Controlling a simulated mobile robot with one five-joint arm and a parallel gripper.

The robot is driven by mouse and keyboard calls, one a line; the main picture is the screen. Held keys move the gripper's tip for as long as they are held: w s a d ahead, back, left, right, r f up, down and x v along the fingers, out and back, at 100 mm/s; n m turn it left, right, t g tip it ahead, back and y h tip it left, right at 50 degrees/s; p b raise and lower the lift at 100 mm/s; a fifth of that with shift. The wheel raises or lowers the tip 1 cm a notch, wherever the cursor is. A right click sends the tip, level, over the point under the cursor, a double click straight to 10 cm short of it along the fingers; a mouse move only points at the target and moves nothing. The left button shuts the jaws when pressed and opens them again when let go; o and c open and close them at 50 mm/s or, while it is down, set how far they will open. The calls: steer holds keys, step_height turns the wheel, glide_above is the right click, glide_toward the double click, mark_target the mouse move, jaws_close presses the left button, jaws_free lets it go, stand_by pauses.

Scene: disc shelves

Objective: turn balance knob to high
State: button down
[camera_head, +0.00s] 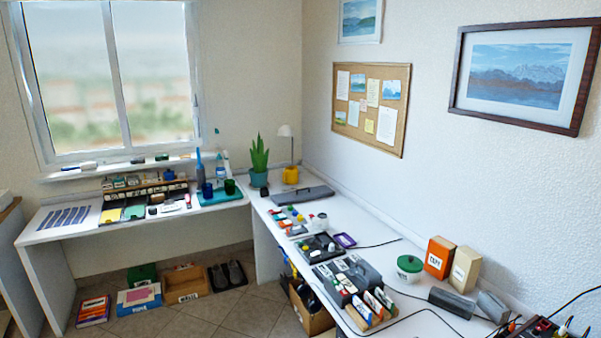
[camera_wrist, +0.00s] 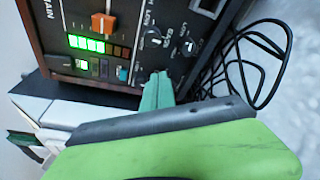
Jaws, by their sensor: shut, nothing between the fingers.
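In the wrist view, a dark control panel (camera_wrist: 125,12) with a wooden side edge fills the upper middle. A dark round knob (camera_wrist: 152,38) with small white lettering sits on it, and a second knob (camera_wrist: 188,47) is to its right. I cannot tell which one is the balance knob or read its setting. My gripper (camera_wrist: 157,90) is shut and empty. Its green fingertips are in front of the panel's lower part, below the knobs; whether they touch the panel is unclear. The gripper does not show in the head view.
An orange slider (camera_wrist: 103,23), lit green bars (camera_wrist: 86,43) and small coloured switches are left of the knobs. Black cables (camera_wrist: 262,60) loop at the right. In the head view, a dark device (camera_head: 541,328) is cut off at the lower right, near grey boxes (camera_head: 452,303).

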steer(key=shift+w+d, duration=0.2)
steer(key=shift+d, duration=0.05)
stand_by(0.4)
steer(key=shift+w+d, duration=0.5)
stand_by(0.4)
steer(key=shift+w, duration=0.1)
steer(key=shift+w+a, duration=0.2)
steer(key=shift+w, duration=0.05)
step_height(320, 180, up, 6)
steer(key=p, duration=0.6)
